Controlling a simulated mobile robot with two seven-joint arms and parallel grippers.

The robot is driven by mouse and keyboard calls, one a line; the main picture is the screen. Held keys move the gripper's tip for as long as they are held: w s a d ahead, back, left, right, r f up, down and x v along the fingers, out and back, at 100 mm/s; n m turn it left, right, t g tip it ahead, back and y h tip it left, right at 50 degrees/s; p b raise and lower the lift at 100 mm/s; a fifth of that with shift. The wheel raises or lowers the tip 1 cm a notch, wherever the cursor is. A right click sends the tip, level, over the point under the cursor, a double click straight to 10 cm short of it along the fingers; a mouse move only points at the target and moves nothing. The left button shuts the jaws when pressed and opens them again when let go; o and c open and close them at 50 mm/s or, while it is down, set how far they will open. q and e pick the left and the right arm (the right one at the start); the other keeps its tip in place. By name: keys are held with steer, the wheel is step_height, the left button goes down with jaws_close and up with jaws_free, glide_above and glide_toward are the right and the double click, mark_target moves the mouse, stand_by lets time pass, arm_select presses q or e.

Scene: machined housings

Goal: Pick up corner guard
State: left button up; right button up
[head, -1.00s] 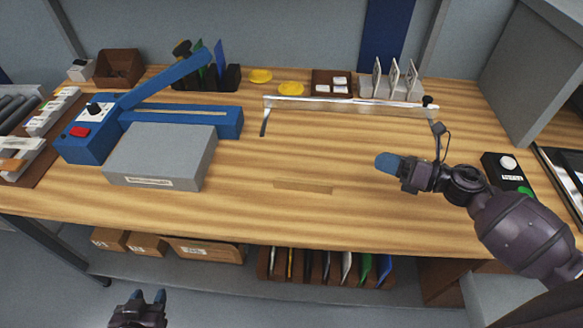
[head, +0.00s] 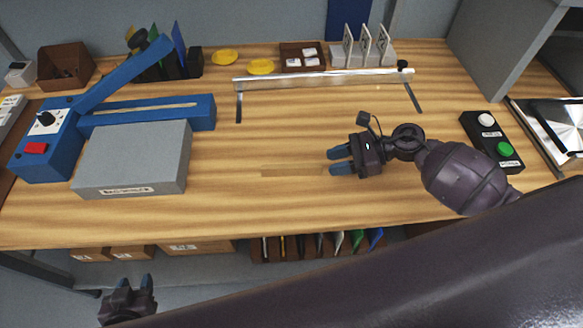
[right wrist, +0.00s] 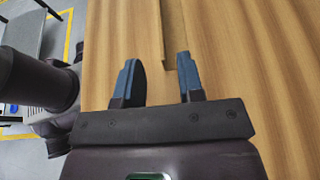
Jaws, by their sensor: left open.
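A flat tan strip (head: 292,172), probably the corner guard, lies on the wooden bench top. Its colour is close to the wood. It also shows in the right wrist view (right wrist: 171,32), with its near end between and just beyond my fingertips. My right gripper (head: 334,162) is open and empty, at the strip's right end in the head view; its two blue fingers also show apart in the right wrist view (right wrist: 158,66). I cannot tell its exact height above the bench. My left gripper (head: 138,283) is open and empty, low in front of the bench.
A blue lever machine (head: 45,140) and a grey box (head: 135,155) stand at the left. A button box (head: 490,140) stands at the right. The bench around the strip is clear.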

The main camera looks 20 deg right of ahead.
mark_target(314, 167)
steer(key=shift+x, duration=0.95)
steer(key=p+x, duration=0.1)
steer(key=x, duration=0.3)
steer(key=shift+w, duration=0.15)
steer(key=shift+c, duration=0.4)
jaws_close()
